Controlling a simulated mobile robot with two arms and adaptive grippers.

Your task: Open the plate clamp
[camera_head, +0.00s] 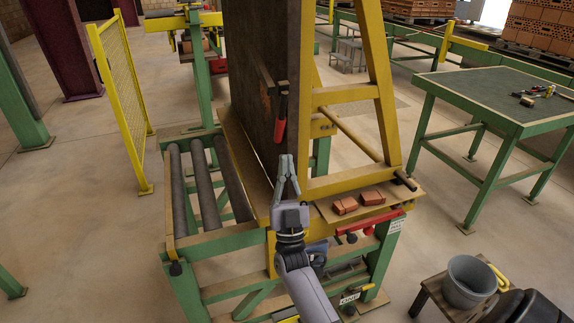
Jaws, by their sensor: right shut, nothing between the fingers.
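A large dark brown plate (250,70) stands upright in a yellow and green frame (345,94). The plate clamp (280,118) shows as a lever with a red grip hanging down on the plate's right side, with dark metal parts above it. My right gripper (287,158) reaches up from the bottom of the view. Its fingers are shut and empty, with the tips a little below the lower end of the red grip in the picture. I see no contact with the grip; the depth between them is hard to judge. My left gripper is not in view.
Rollers (208,188) lie left of the plate. Two orange bricks (345,205) sit on a wooden ledge at the right, above a red bar (370,222). A yellow mesh fence (124,100) stands left, a green table (490,95) right. A bucket (468,282) stands at the lower right.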

